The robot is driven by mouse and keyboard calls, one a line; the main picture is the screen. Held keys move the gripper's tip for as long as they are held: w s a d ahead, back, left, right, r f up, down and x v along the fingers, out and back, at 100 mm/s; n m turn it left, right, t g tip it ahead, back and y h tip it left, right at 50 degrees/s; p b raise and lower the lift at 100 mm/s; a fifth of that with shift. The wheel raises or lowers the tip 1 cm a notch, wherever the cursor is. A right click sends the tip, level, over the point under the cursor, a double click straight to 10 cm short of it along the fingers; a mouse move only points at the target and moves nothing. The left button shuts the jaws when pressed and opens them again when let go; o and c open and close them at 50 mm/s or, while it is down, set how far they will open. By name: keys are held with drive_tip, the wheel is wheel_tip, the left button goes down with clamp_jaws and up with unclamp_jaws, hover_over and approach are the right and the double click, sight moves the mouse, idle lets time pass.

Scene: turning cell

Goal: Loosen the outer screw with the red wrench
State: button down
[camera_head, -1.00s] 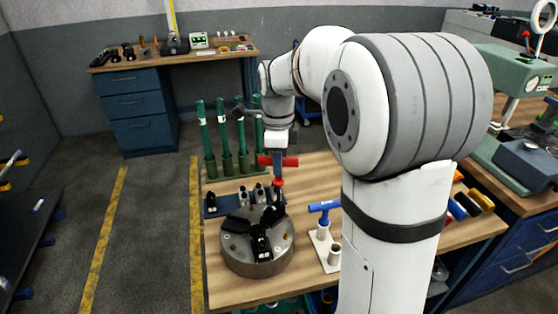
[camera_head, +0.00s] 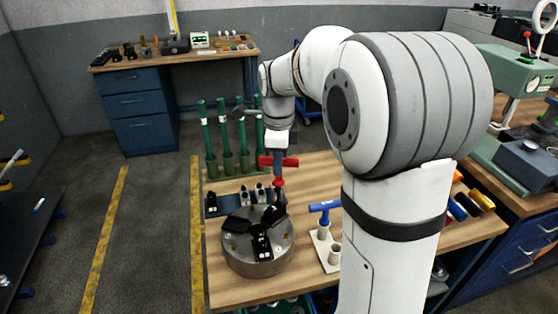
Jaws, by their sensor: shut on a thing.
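The red wrench (camera_head: 278,181) is a T-handled tool with a red crossbar and a shaft pointing down. My gripper (camera_head: 279,155) is shut on its crossbar from above. The wrench stands roughly upright at the back right edge of the round grey chuck (camera_head: 258,262), over one of its dark jaws. The chuck lies on the wooden table with several black jaws on top. The lower tip of the wrench and the outer screw are too small to make out, so I cannot tell whether they touch.
A blue T-handled wrench (camera_head: 324,207) stands in a white holder (camera_head: 322,248) right of the chuck. A dark rack (camera_head: 232,202) with spare jaws lies behind it. Several green upright tools (camera_head: 224,140) stand at the table's back edge. The table's front left is bare.

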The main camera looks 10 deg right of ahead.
drive_tip(key=shift+f+b, duration=0.35)
drive_tip(key=shift+f, duration=0.3)
idle(0.6)
drive_tip(key=shift+n, duration=1.4)
drive_tip(key=shift+n+p, duration=0.4)
drive_tip(key=shift+n, duration=1)
drive_tip(key=shift+n, duration=1.4)
